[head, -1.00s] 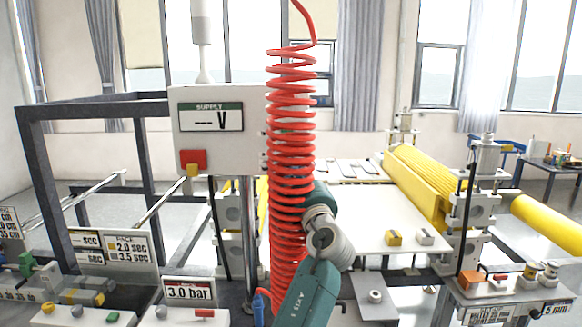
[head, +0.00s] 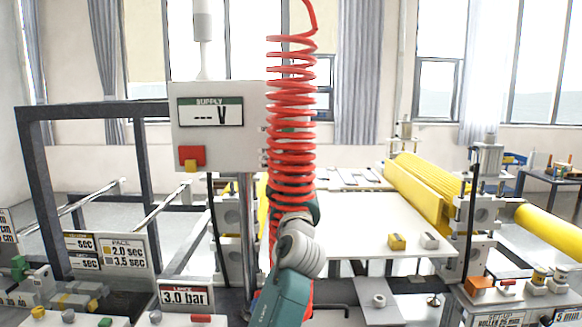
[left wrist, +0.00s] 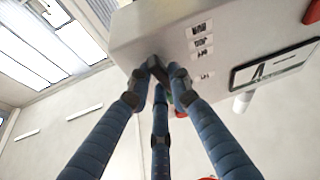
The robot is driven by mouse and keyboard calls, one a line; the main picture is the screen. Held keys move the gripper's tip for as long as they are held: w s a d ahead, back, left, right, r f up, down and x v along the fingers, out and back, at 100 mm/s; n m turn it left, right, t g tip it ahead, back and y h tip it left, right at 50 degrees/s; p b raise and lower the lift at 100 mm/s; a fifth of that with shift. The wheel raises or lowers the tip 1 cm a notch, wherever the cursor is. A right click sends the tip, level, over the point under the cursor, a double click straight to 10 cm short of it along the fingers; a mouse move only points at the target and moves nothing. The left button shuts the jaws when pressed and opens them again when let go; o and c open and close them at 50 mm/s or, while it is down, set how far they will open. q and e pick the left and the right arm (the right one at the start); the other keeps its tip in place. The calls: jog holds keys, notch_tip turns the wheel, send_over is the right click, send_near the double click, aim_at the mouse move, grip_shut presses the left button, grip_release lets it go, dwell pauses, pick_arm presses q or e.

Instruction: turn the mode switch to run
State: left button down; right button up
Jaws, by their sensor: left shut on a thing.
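The supply box (head: 217,145) stands on a post in the head view, left of the red coil. Its right side, with several small labels, shows in the left wrist view (left wrist: 160,35). My left gripper (left wrist: 160,78) has its fingers drawn together at the lower edge of that side, shut on a small dark knob (left wrist: 156,66), which looks like the mode switch. The fingertips hide most of the knob, and its setting cannot be read. In the head view the coil hides the gripper. My right gripper is in neither view.
The red coiled hose (head: 291,135) hangs in front of my left arm, close to the box. A red button (head: 191,154) is on the box front. A white table (head: 365,228) and yellow rollers (head: 418,190) lie to the right. A dark frame (head: 30,175) stands left.

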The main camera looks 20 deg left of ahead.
pick_arm(q)
jog(key=shift+s+a+r+m+t+h+p, duration=0.1)
jog(key=shift+r+m+t+h+p, duration=0.2)
jog(key=shift+m, duration=0.35)
jog(key=shift+r+m+t+h+p, duration=0.1)
jog(key=shift+m+h, duration=0.3)
jog(key=shift+m, duration=0.55)
jog(key=c, duration=1.6)
grip_release()
jog(key=shift+o, duration=0.2)
jog(key=shift+w+f, duration=0.2)
jog(key=shift+f, duration=0.15)
jog(key=shift+s, duration=0.1)
jog(key=shift+s+f, duration=0.25)
jog(key=v, duration=1.1)
jog(key=shift+r, duration=0.2)
jog(key=shift+s, duration=0.15)
